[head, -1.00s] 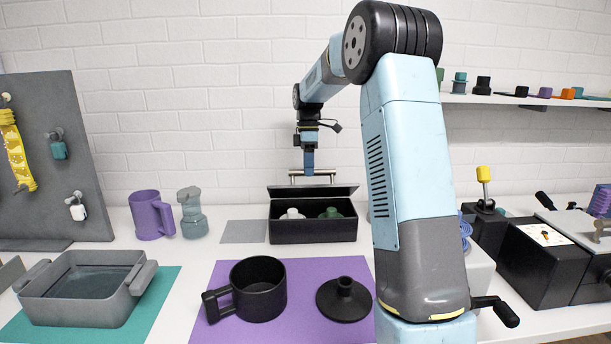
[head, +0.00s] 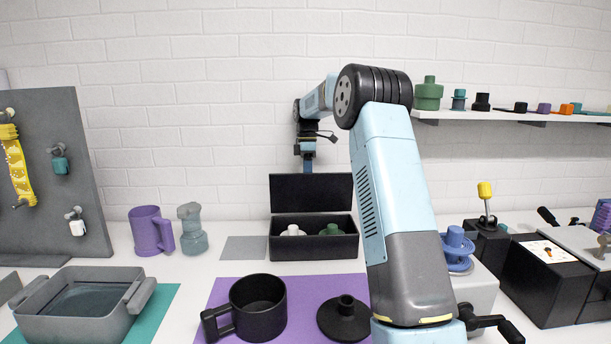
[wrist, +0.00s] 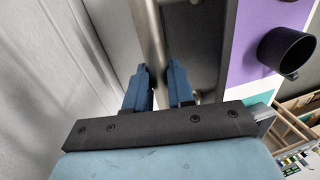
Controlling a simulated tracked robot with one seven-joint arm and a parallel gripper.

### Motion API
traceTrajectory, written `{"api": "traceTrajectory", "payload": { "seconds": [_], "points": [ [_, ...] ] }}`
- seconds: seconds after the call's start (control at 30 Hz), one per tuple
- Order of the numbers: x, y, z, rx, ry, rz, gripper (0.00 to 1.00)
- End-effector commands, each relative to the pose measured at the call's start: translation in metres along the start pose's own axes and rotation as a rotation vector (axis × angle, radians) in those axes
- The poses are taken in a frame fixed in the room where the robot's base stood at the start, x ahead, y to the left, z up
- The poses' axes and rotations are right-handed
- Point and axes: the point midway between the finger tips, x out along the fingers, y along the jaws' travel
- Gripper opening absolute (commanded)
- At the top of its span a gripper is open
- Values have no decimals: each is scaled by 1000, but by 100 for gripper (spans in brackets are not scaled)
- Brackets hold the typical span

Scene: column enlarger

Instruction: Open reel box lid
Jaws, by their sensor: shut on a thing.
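The black reel box (head: 314,248) stands on the white worktop near the wall. Its black lid (head: 310,194) stands up nearly vertical at the back edge, so the box is open toward the head camera. A white piece (head: 292,231) and a green piece (head: 331,230) show inside. My gripper (head: 308,164) is behind the raised lid, its tips hidden by it in the head view. In the wrist view my gripper (wrist: 158,72) is shut on the silver handle bar (wrist: 152,35), with one blue finger on each side of it.
A grey mat (head: 243,248), a purple mug (head: 150,231) and a grey-green bottle (head: 192,229) are left of the box. A black mug (head: 258,307) and a black lid-like piece (head: 344,318) sit in front on a purple mat. A shelf (head: 520,115) hangs at right.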

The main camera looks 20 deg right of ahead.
Motion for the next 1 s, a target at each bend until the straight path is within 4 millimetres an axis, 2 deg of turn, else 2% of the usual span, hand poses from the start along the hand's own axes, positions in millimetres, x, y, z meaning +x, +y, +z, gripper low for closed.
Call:
{"api": "traceTrajectory", "payload": {
  "seconds": [0.53,0.57,0.6,0.8,1.0],
  "points": [
    [-2,4,2,3,-1,5,0],
    [-2,3,2,3,-1,5,26],
    [-2,3,2,3,-1,6,30],
    [-2,3,1,1,0,4,48],
    [-2,3,0,1,0,3,48]
  ]
}}
